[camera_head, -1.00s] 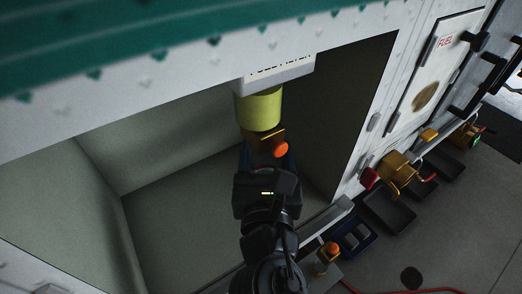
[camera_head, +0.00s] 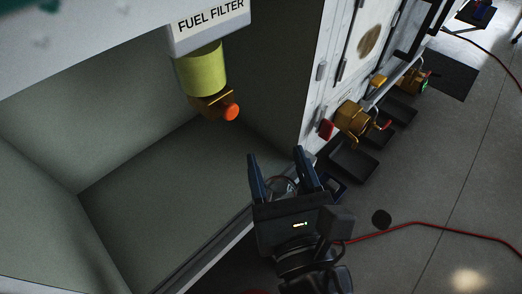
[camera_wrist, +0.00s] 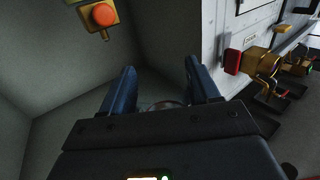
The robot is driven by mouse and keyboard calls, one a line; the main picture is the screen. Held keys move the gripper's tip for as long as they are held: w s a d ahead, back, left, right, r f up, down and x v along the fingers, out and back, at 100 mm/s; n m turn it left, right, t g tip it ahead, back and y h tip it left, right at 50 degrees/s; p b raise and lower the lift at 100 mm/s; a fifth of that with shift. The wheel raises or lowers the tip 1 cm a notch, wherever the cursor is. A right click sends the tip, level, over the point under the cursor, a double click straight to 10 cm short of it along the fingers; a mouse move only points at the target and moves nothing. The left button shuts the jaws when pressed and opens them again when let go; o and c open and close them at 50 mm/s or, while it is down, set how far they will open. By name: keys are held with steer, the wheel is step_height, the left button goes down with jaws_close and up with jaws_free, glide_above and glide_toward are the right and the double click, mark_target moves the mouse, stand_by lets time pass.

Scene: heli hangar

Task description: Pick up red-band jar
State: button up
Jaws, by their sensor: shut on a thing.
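My gripper (camera_head: 276,158) is in front of the bay's lower right edge, its two dark blue fingers apart around a clear, rounded jar (camera_head: 284,185) and shut on it. A thin reddish line shows on the jar in the head view; most of the jar is hidden by the fingers and palm. In the wrist view, the jar's clear top (camera_wrist: 165,105) shows low between the fingers of my gripper (camera_wrist: 160,66). The yellow-green fuel filter bowl (camera_head: 202,68) hangs at the bay's top, apart from my gripper. Its brass drain has an orange knob (camera_head: 231,112).
The open bay (camera_head: 150,190) is empty below the filter. Right of it, a white panel (camera_head: 330,60) carries brass valves (camera_head: 355,118) with a red cap (camera_head: 326,129). Black trays (camera_head: 352,160) sit below them. A red hose (camera_head: 430,226) lies across the grey floor.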

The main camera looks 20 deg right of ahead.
steer(key=shift+s+d+b, duration=0.1)
steer(key=shift+s+d, duration=0.25)
steer(key=shift+s, duration=0.45)
steer(key=shift+s+d+b, duration=0.1)
steer(key=shift+s+d, duration=0.2)
steer(key=shift+s, duration=0.5)
steer(key=shift+s+d+b, duration=0.1)
steer(key=shift+s+d, duration=0.25)
steer(key=shift+s, duration=0.45)
steer(key=shift+s, duration=0.15)
